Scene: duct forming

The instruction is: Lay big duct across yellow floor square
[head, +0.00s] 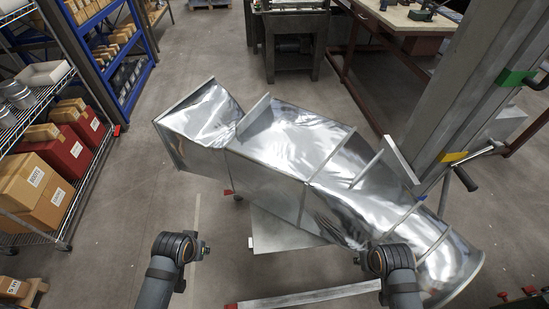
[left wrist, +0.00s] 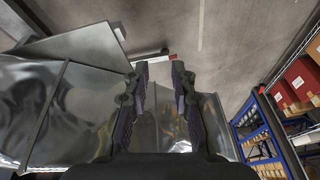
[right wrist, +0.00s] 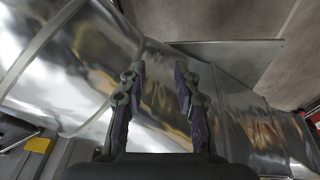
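The big duct (head: 275,135) is a long, shiny sheet-metal piece with a square end at the upper left and a round, flared end at the lower right. It lies diagonally in front of me, seemingly raised above the floor. It also fills much of the left wrist view (left wrist: 85,105) and the right wrist view (right wrist: 235,105). My left gripper (head: 203,249) is open and empty, near the duct's left side. My right gripper (head: 362,260) is open and empty, close to the duct's lower part. I see no yellow floor square in these views.
A wire shelf with boxes (head: 36,190) and a blue rack (head: 128,62) stand on the left. A grey machine column (head: 455,100) rises on the right. A workbench (head: 415,18) stands at the back. A flat metal plate (head: 285,235) shows below the duct.

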